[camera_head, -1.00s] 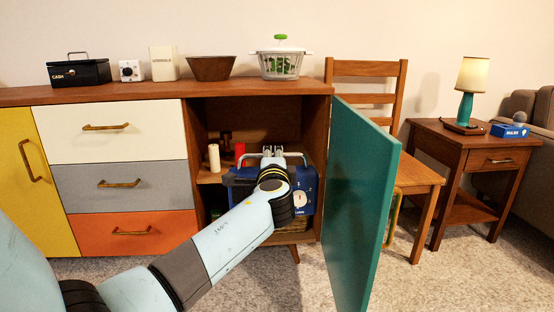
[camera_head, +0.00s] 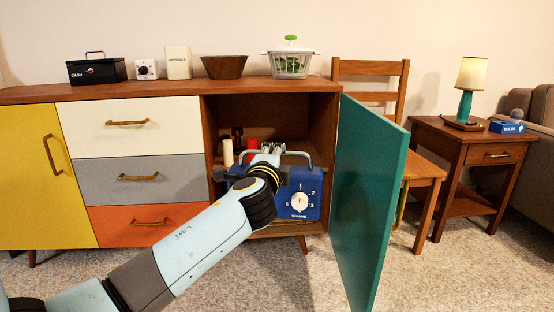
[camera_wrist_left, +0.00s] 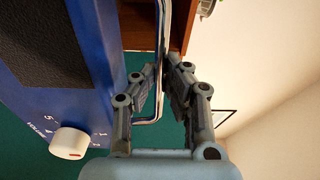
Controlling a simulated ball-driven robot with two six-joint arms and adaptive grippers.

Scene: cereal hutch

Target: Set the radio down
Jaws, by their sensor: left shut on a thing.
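The blue radio (camera_head: 309,199) has a white volume dial and a metal carry handle on top. It is in front of the open cabinet compartment, and my arm covers its left part in the head view. My left gripper (camera_head: 268,152) is shut on the handle. In the left wrist view the gripper (camera_wrist_left: 161,85) has its fingers on both sides of the handle bar, with the blue radio (camera_wrist_left: 96,60) to the left. I cannot tell whether the radio's base touches the compartment floor. My right gripper does not show.
The teal cabinet door (camera_head: 368,200) stands open to the right of the radio. A cream candle-like item (camera_head: 228,153) and a red item (camera_head: 253,143) stand on the shelf behind. A chair (camera_head: 425,170) and a side table (camera_head: 470,150) are further right. Carpet lies in front.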

